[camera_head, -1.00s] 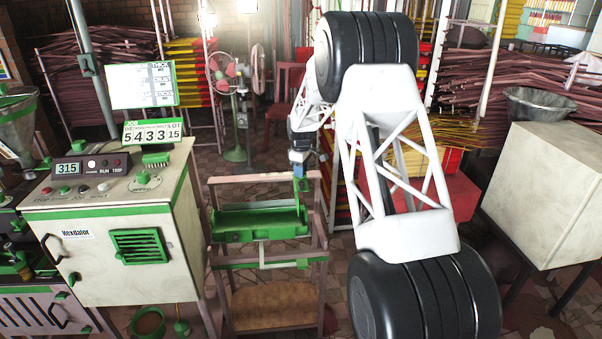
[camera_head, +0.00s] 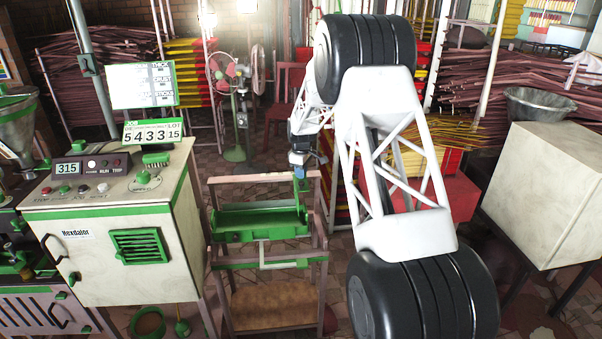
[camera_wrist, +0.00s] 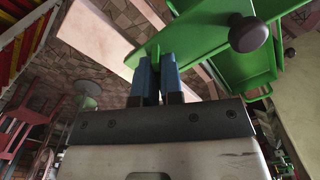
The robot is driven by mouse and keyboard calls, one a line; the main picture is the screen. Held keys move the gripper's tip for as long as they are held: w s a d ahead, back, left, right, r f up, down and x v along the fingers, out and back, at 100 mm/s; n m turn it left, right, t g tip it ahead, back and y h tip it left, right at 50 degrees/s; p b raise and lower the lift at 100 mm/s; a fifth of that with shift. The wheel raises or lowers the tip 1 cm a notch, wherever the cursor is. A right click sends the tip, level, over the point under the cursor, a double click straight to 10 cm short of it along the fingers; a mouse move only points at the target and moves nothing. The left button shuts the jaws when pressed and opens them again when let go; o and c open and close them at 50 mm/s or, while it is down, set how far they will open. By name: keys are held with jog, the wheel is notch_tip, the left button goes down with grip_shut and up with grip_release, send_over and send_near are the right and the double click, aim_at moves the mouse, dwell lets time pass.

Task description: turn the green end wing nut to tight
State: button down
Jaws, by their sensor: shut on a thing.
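A green trough (camera_head: 258,222) sits on a wooden stand in the head view, with its right end under my gripper (camera_head: 300,180). In the wrist view my gripper (camera_wrist: 158,68), with two blue fingers close together, is at a green end part (camera_wrist: 195,32) of the trough. The jaws are shut on the green end wing nut, which the fingers mostly hide, so its angle and tightness cannot be told. A dark round knob (camera_wrist: 248,35) stands on the green metal right of the fingers, apart from them.
The wooden stand (camera_head: 223,292) holds the trough. A cream machine cabinet (camera_head: 75,265) with a green vent is close on its left. A pale box (camera_head: 545,190) stands far right. A fan (camera_head: 238,75) and a red chair (camera_head: 284,95) are behind.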

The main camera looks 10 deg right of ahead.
jog(key=shift+m, duration=0.4)
jog(key=m, duration=1.7)
jog(key=shift+m, duration=0.4)
jog(key=m, duration=0.3)
jog(key=shift+m, duration=0.3)
jog(key=m, duration=0.6)
jog(key=shift+m, duration=0.3)
